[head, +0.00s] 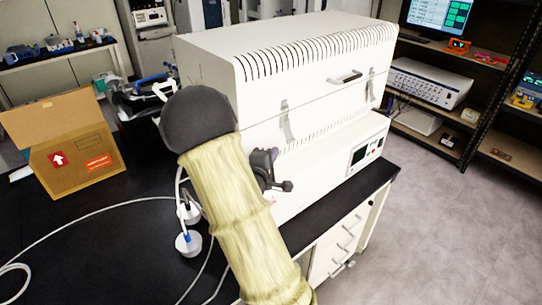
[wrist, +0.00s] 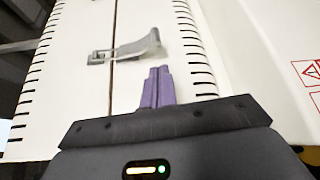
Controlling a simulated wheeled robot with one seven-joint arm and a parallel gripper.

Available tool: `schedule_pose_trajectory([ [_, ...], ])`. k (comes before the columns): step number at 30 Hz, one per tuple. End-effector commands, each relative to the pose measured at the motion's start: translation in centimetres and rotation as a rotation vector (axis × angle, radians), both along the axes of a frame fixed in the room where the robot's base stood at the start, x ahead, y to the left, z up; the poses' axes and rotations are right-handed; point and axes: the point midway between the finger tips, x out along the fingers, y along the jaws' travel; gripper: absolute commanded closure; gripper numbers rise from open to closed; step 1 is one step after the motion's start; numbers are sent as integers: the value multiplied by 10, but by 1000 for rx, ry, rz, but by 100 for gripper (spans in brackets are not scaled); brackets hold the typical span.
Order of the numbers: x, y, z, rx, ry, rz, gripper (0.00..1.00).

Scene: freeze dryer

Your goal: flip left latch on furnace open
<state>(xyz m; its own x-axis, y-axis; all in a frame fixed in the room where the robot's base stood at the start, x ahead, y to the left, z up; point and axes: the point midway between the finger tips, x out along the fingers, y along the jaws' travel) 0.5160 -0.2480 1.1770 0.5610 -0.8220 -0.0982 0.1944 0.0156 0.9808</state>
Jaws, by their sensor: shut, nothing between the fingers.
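The furnace (head: 310,95) is a white box with slotted vents on a black-topped bench. Its left latch (head: 286,122) is a grey metal strip on the front, across the seam between upper and lower parts. In the wrist view this latch (wrist: 128,48) lies across the dark seam, its curved end standing off the surface. My gripper's purple fingers (wrist: 159,72) are shut together and empty, just below the latch's curved end in that view, with a small gap visible. In the head view my arm hides most of the gripper, and the fingers cannot be made out clearly.
A right latch (head: 370,85) and a handle (head: 345,77) are also on the furnace front. A cardboard box (head: 75,150) stands on the bench at left, near cables and small white-capped bottles (head: 188,241). Open floor (head: 450,220) lies at right before a shelf.

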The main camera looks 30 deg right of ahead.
Motion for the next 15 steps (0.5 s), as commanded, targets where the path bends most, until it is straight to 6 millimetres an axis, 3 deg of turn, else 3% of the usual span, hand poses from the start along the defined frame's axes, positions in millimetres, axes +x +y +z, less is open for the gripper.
schedule_pose_trajectory([
  [6,21,-34,-2,-1,1,-4,100],
  [15,36,-52,-6,0,0,0,100],
])
